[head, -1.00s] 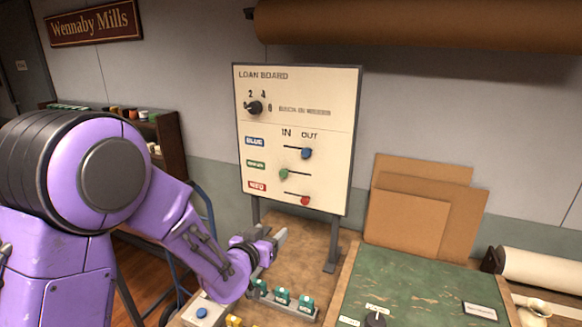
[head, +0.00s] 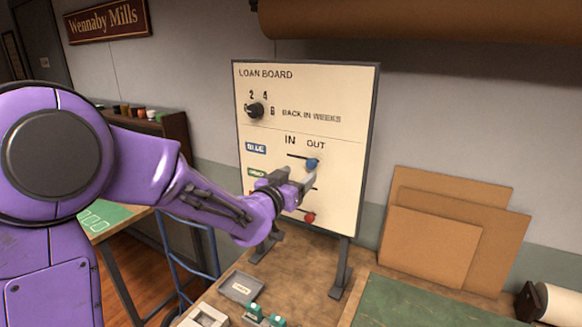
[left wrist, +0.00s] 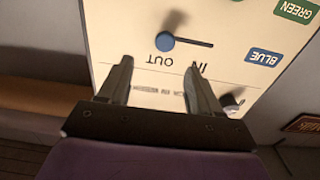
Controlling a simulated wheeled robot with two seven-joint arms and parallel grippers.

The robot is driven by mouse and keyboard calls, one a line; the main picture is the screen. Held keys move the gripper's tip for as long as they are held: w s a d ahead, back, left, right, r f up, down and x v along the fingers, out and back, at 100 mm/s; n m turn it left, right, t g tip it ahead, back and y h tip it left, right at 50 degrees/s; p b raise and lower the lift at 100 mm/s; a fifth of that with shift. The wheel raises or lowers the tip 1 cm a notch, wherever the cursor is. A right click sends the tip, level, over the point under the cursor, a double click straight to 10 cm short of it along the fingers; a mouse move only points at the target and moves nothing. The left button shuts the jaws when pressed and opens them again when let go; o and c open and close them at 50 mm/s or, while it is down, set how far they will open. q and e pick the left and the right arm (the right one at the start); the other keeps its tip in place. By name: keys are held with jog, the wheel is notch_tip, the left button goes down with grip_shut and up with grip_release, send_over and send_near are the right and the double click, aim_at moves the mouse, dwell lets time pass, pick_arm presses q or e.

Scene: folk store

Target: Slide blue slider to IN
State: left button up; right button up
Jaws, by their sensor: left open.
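The loan board (head: 350,100) stands upright on the bench. Its blue slider (head: 312,163) is a round blue knob at the right, OUT end of its slot, beside the BLUE label (head: 256,148). My left gripper (head: 296,183) is in front of the board, just below the blue slider, and partly covers the green row. In the left wrist view, where the board looks upside down, the blue slider (left wrist: 164,41) is beyond the two parted, empty fingertips (left wrist: 159,64). I cannot tell any contact. My right gripper is not in view.
The red slider (head: 309,218) is below my left gripper, and the green knob is hidden. A dial (head: 255,111) is at the board's upper left. Small green-topped items (head: 255,310) and a grey tray (head: 242,288) sit on the bench. Brown panels (head: 440,225) lean at the right.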

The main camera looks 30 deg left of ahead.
aim_at(310, 166)
pick_arm(q)
jog(key=w, duration=0.4)
jog(key=w+a+f, duration=0.1)
jog(key=w, duration=0.2)
jog(key=shift+w+r+p, duration=0.3)
jog(key=shift+w+p, duration=0.05)
jog(key=shift+w, duration=0.2)
jog(key=shift+w+r, duration=0.1)
jog(key=shift+w, duration=0.15)
jog(key=shift+w+a, duration=0.15)
jog(key=shift+a, duration=0.1)
jog(key=shift+w+a+f, duration=0.1)
jog(key=shift+w+f, duration=0.3)
jog(key=shift+f, duration=0.15)
jog(key=shift+s+d+r, duration=0.1)
jog(key=shift+d+r, duration=0.1)
jog(key=shift+c, duration=0.3)
jog(key=shift+s, duration=0.1)
jog(key=c, duration=0.7)
